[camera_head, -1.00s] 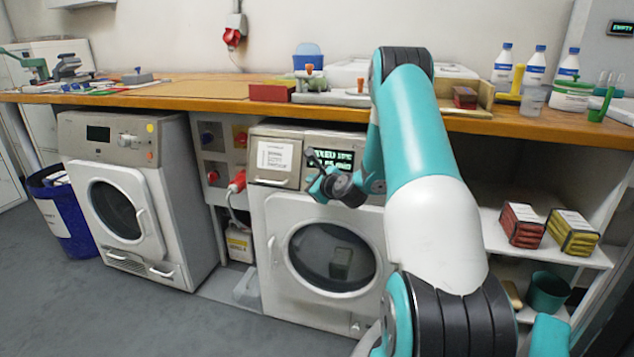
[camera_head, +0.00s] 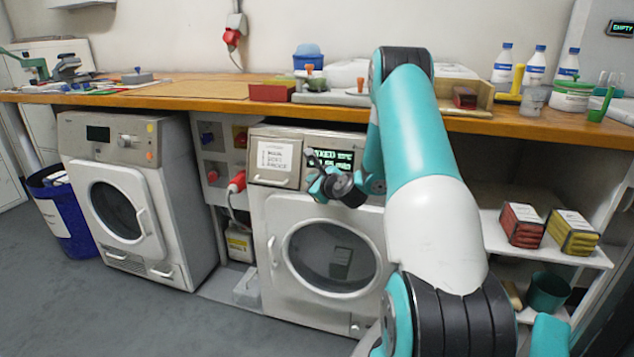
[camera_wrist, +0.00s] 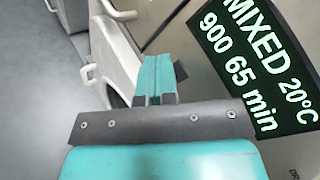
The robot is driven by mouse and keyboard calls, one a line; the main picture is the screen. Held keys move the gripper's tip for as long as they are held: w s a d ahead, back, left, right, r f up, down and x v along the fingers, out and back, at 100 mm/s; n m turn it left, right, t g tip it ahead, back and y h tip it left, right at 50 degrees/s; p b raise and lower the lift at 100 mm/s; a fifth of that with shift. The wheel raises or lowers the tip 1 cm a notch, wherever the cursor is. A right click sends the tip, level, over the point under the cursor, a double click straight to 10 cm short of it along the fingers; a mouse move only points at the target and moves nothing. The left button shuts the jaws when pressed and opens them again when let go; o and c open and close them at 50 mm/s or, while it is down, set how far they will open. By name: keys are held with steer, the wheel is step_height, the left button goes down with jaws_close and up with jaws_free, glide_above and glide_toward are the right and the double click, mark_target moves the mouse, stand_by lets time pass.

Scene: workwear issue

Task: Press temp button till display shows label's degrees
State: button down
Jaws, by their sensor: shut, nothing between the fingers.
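The lit display (camera_head: 333,158) is on the panel of the right-hand washing machine (camera_head: 320,240). In the wrist view the display (camera_wrist: 260,50) reads "MIXED 20°C 900 65 min". A white label (camera_head: 275,157) with dark lines of text is on the drawer front left of the display; its words are too small to read for certain. My gripper (camera_head: 312,170) is at the panel, just in front of the display's lower left. It is shut and empty, and its teal fingers (camera_wrist: 153,78) show together in the wrist view. The temp button is hidden, and I cannot tell whether the fingertips touch the panel.
A second machine (camera_head: 130,190) with a dark display stands at left. A wooden worktop (camera_head: 190,92) runs above both machines. Red and blue plugs (camera_head: 237,180) sit between them. Shelves at right hold boxes (camera_head: 522,222). The floor in front is clear.

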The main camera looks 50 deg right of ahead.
steer(key=shift+w+d+f, duration=0.1)
steer(key=shift+d+f, duration=0.05)
steer(key=shift+d, duration=0.2)
steer(key=shift+w+d+f+p, duration=0.1)
steer(key=shift+w+d+p, duration=0.05)
steer(key=shift+d+p, duration=0.2)
stand_by(0.7)
steer(key=shift+a, duration=0.15)
steer(key=shift+s+a+r, duration=0.25)
steer(key=shift+s+a, duration=0.05)
steer(key=shift+a, duration=0.25)
steer(key=shift+s+a+r+p, duration=0.1)
steer(key=shift+s+a+r, duration=0.2)
steer(key=shift+a, duration=0.45)
steer(key=shift+s+a+r+p, duration=0.2)
steer(key=shift+s+a, duration=0.1)
steer(key=shift+a, duration=0.45)
steer(key=shift+s+a+r+p, duration=0.1)
steer(key=shift+s+a+r, duration=0.2)
steer(key=shift+a, duration=0.45)
stand_by(2.1)
